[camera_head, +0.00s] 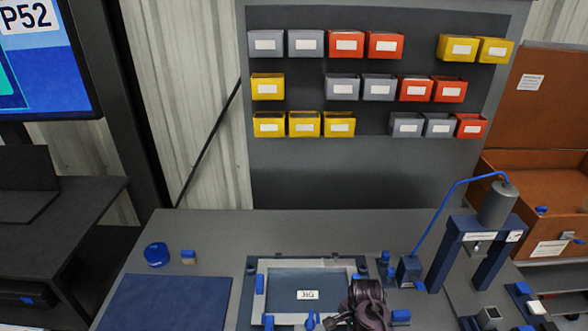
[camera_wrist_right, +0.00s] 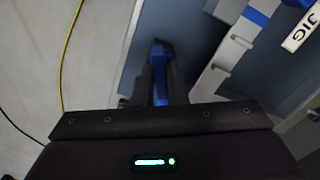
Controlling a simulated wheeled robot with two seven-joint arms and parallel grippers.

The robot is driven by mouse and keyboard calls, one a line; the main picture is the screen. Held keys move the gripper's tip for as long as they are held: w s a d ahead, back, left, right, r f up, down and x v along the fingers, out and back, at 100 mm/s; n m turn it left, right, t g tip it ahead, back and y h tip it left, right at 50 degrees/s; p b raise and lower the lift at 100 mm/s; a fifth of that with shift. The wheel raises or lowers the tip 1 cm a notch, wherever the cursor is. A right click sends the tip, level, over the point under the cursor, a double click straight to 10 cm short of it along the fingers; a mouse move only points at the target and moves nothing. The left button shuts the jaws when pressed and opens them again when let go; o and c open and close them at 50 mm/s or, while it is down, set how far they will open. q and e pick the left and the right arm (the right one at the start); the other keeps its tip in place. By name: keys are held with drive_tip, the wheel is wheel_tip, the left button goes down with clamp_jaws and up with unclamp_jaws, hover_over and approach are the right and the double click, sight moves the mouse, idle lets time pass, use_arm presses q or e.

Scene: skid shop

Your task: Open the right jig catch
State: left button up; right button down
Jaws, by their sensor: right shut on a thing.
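The gripper hides the catch and that side of the jig in the head view. I cannot tell how far the catch is turned. My left gripper is in neither view.
A blue mat (camera_head: 165,303) lies left of the jig. A round blue item (camera_head: 156,254) and a small blue-and-tan block (camera_head: 188,257) are behind it. A dark blue stand with a grey cylinder (camera_head: 498,205) rises on the right. Bins hang on the back panel (camera_head: 300,180).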

drive_tip(key=shift+m, duration=0.3)
drive_tip(key=m, duration=0.4)
drive_tip(key=shift+m, duration=0.3)
drive_tip(key=c, duration=1.4)
unclamp_jaws()
drive_tip(key=shift+o, duration=0.2)
